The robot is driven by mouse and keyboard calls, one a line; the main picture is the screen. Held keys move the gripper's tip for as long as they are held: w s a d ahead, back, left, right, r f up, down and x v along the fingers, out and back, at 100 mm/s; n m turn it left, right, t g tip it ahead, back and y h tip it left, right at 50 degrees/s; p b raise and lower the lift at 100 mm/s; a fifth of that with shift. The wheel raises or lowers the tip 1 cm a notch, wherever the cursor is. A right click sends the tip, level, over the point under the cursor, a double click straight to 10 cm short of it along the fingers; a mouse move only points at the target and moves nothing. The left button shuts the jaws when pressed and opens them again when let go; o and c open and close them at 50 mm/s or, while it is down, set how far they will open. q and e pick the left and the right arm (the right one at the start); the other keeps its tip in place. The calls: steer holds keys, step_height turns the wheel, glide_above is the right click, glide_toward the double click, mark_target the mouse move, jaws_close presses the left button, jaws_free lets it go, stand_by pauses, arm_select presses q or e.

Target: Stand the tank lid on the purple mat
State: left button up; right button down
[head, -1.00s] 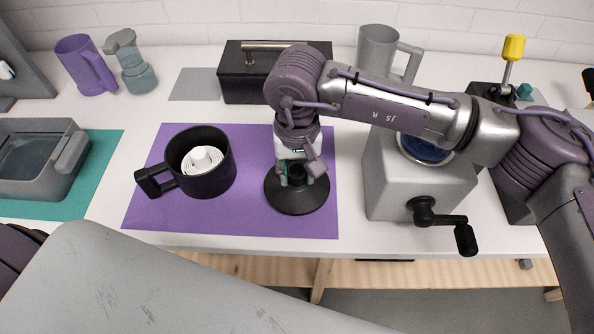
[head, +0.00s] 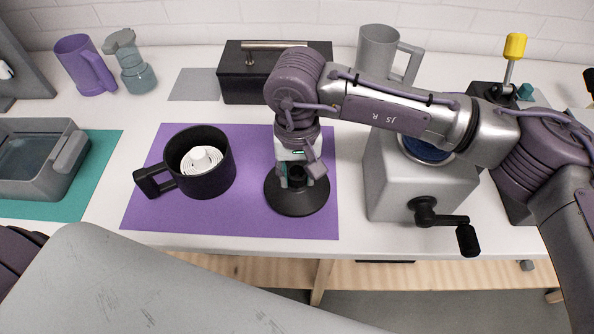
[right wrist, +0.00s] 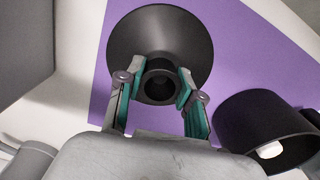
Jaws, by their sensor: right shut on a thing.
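The tank lid (head: 297,199) is a black, wide, round piece with a short raised neck. It is at the right part of the purple mat (head: 255,215), flange down, and looks level; I cannot tell for sure whether it touches the mat. My right gripper (head: 297,177) points down over it, shut on the neck. The right wrist view shows the lid's dark disc (right wrist: 140,45) and the gripper's teal-padded fingers (right wrist: 159,88) on both sides of the hollow neck. My left gripper is not in view.
A black tank (head: 220,180) with a handle and a white reel inside stands left on the mat. A grey box with a crank (head: 410,187) stands close right of the mat. A black box (head: 240,88) is behind. A grey tray (head: 70,165) sits on a teal mat at left.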

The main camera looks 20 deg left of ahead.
steer(key=shift+f+b, duration=0.35)
stand_by(0.4)
steer(key=c, duration=0.7)
jaws_free()
steer(key=shift+r, duration=0.15)
steer(key=shift+r+p, duration=1.3)
steer(key=shift+r, duration=2.6)
steer(key=shift+r, duration=0.15)
step_height(320, 180, up, 12)
steer(key=shift+f, duration=0.15)
